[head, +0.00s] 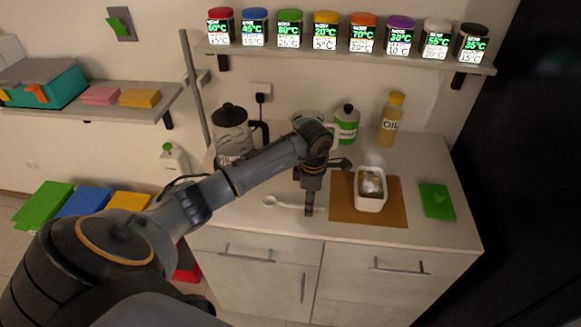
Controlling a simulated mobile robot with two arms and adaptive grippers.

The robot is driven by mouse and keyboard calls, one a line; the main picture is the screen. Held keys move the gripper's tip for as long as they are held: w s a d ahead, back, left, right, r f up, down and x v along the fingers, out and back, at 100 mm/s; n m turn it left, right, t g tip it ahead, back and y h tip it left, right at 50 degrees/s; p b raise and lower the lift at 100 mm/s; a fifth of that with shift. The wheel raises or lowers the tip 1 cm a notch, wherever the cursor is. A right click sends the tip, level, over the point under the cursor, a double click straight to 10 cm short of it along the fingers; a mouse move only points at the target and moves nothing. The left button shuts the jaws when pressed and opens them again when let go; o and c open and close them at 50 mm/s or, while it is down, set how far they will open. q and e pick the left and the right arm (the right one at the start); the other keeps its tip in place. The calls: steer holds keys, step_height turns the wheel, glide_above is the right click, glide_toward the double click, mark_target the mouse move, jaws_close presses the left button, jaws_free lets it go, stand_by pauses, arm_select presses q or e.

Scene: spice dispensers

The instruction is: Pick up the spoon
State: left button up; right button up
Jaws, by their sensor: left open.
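A white spoon (285,204) lies on the pale counter, left of the brown mat. Its round bowl is at the left and its handle runs right toward my left gripper. My left gripper (309,211) is open and points down at the handle's right end. The gripper's fingers hide that end, and I cannot tell whether they touch it. My right gripper does not show.
A white dish (370,189) with food stands on the brown mat (347,212). A green cloth (437,201) lies to the right. A kettle (231,135), a green-labelled bottle (347,122) and an oil bottle (390,119) stand behind. Spice jars line a shelf (345,58) above.

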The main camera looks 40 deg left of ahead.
arm_select(q)
steer(key=shift+f, duration=0.25)
jaws_close()
steer(key=shift+r, duration=0.2)
